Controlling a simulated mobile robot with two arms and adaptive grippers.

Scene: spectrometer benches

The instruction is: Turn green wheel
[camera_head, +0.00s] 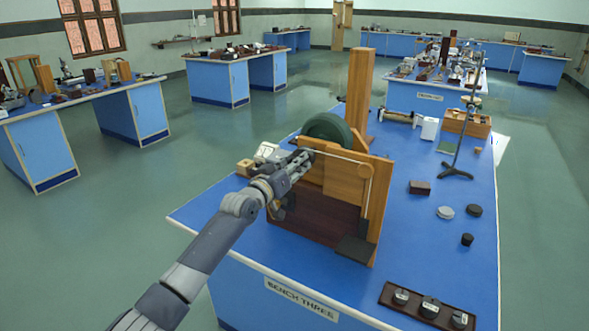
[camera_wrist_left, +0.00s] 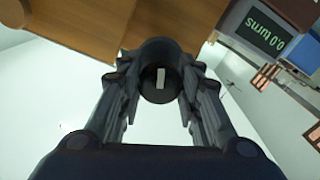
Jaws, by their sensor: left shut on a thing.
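The dark green wheel (camera_head: 327,128) stands upright at the top of a wooden apparatus (camera_head: 345,180) on the blue bench; its lower part is hidden behind the wood. My left gripper (camera_head: 303,160) is at the left side of the apparatus, just below and left of the green wheel. In the left wrist view my gripper (camera_wrist_left: 160,92) is shut on a dark round knob (camera_wrist_left: 150,92) with a white mark on its face. I cannot tell from the wrist view how this knob joins the wheel. My right gripper is not in view.
A display box with green digits (camera_wrist_left: 265,30) is close beside the gripper. A tall wooden post (camera_head: 359,90) rises behind the wheel. A stand (camera_head: 460,150), small discs (camera_head: 445,212) and a tray of weights (camera_head: 428,306) are on the bench's right side.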

